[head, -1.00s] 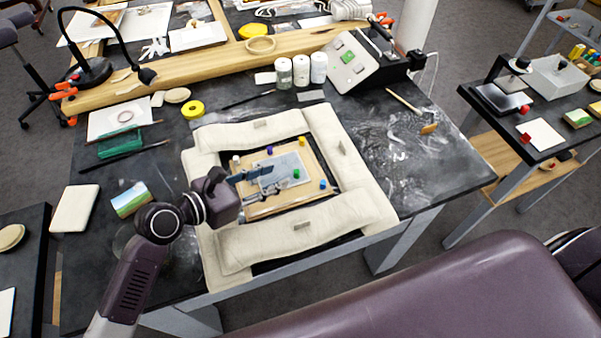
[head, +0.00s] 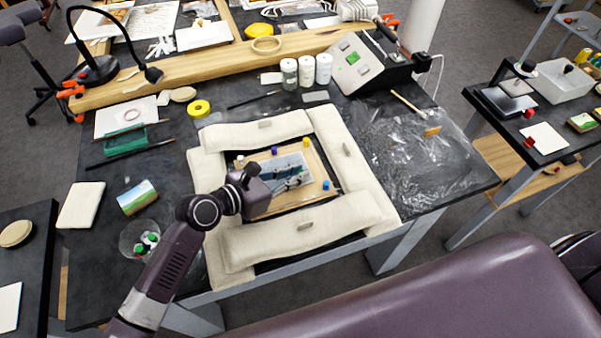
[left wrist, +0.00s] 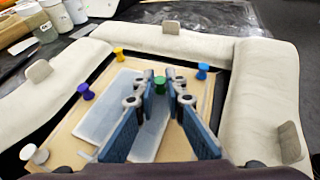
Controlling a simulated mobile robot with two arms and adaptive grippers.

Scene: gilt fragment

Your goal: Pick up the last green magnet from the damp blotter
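The green magnet (left wrist: 159,84) stands on the grey-blue blotter (left wrist: 97,112), between the two fingertips of my left gripper (left wrist: 162,90) in the left wrist view. The fingers are apart, with a finger on each side of the magnet; I cannot tell whether they touch it. In the head view, my left gripper (head: 296,174) reaches over the blotter (head: 290,160) from the left and hides the green magnet. My right gripper is not in view.
Purple (left wrist: 86,91), yellow (left wrist: 119,54), blue (left wrist: 203,71) and white (left wrist: 33,153) magnets stand around the blotter on the tan board (left wrist: 62,132). Padded cream bolsters (head: 254,132) surround the board.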

